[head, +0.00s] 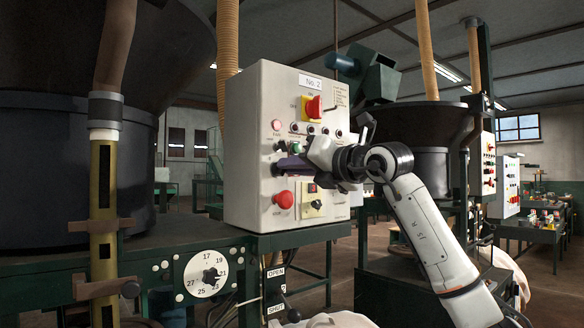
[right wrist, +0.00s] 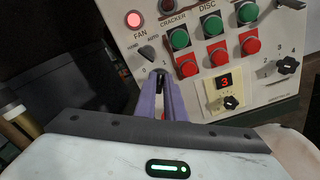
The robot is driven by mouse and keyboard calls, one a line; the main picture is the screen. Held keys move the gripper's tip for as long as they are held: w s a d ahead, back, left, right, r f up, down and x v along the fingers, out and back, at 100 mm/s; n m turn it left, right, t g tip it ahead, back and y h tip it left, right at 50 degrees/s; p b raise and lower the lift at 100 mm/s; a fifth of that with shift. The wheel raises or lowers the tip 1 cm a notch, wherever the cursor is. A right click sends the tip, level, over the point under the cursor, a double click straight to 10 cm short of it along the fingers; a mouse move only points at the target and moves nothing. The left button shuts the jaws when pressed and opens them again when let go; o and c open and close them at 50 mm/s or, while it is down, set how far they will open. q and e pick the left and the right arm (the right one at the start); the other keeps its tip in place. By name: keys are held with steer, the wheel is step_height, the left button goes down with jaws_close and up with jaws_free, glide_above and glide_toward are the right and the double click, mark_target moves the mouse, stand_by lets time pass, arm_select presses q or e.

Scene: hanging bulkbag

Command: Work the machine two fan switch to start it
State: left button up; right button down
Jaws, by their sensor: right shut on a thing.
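The machine two control box (head: 246,150), labelled No. 2, stands in the middle of the head view. In the right wrist view, the lit pinkish-red FAN lamp (right wrist: 133,19) is above a black hand/auto selector knob (right wrist: 147,52). Below that is a second black knob, the fan switch (right wrist: 161,76), marked 0 and 1. My right gripper (right wrist: 161,88) has its purple fingers shut on this lower knob, one on each side; they hide most of it. In the head view my right gripper (head: 284,165) reaches the panel from the right. My left gripper is out of view.
A red mushroom button (head: 284,199) sits just below the gripper. Green buttons (right wrist: 210,27) and red buttons (right wrist: 216,56) are close on its right. A red-and-yellow main switch (head: 312,106) is above. A numbered dial (head: 208,275) is at lower left.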

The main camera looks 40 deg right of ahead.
stand_by(0.4)
steer(key=c, duration=1.8)
jaws_free()
steer(key=shift+c, duration=0.2)
steer(key=shift+s, duration=0.1)
steer(key=s+b, duration=0.2)
steer(key=s, duration=0.8)
steer(key=shift+d, duration=0.4)
